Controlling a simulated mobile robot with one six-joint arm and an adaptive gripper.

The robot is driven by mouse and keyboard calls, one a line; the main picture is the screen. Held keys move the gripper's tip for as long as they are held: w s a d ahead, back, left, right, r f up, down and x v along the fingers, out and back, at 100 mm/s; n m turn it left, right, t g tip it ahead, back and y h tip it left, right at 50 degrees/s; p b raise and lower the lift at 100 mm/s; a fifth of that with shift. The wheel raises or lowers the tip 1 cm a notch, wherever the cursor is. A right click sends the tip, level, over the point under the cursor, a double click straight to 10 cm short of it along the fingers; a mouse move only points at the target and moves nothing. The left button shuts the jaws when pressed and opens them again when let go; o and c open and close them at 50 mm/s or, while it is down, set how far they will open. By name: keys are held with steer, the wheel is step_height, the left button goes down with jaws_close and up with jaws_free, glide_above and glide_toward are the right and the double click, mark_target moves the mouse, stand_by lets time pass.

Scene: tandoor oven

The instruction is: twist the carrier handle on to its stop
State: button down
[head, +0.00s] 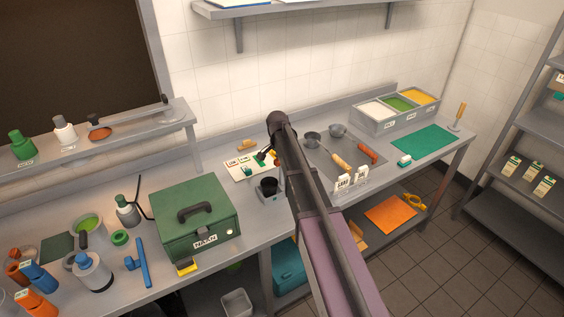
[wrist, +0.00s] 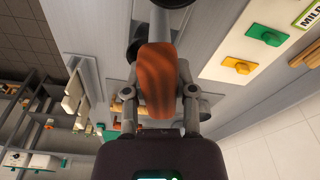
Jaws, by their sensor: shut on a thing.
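In the wrist view, my gripper (wrist: 160,92) is shut on a brown, wood-grained handle (wrist: 156,75), with one finger on each side. It appears to be the carrier handle. Dark and pale metal parts show beyond its far end; how they join it is unclear. In the head view, my gripper (head: 264,156) is a small dark shape beside my forearm, over the bench near the label board.
A label board (head: 240,172) with coloured pieces lies close to my gripper, and a dark cup (head: 268,187) stands just in front. The green lidded box (head: 196,228) stands left. The tiled wall is behind.

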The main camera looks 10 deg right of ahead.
steer(key=shift+c, duration=1.8)
jaws_free()
steer(key=shift+r, duration=0.1)
